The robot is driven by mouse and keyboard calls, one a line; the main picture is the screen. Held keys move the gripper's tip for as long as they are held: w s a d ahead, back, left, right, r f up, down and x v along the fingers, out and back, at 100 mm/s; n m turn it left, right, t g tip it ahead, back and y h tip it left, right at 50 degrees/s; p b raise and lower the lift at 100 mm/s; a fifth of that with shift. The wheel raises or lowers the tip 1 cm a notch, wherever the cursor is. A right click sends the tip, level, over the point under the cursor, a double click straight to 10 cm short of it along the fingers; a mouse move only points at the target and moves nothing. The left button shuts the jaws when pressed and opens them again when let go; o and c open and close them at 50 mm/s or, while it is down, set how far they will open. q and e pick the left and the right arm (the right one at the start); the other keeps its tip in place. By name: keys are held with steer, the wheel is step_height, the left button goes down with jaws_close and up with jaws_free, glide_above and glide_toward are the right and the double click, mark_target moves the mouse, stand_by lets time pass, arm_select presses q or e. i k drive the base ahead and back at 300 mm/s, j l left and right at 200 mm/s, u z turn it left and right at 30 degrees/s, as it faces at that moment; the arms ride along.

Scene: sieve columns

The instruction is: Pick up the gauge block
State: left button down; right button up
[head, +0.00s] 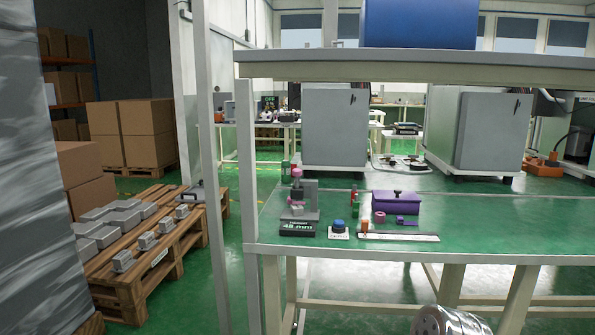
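No piece in the head view can be told for certain as the gauge block. Small pieces stand near the front edge of the green-topped bench (480,225). They include a grey upright fixture (311,200) with pink parts, and a black display (297,230) reading "48 mm" in front of it. To the right are a blue knob on a white base (339,230), a pink ring (380,217), a small purple piece (405,222) and a purple lidded box (396,202). Neither gripper is in view.
A pale ruler-like strip (400,237) lies along the bench's front edge, with an orange cylinder (363,227) at its left end. A shelf (400,65) spans above. A pallet (150,260) with grey metal parts stands left. The right bench top is clear.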

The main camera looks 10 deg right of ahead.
mark_target(296, 209)
steer(key=i+j, duration=0.3)
steer(key=i, duration=0.2)
steer(key=i+j, duration=0.3)
steer(key=i, duration=0.15)
steer(key=z, duration=0.05)
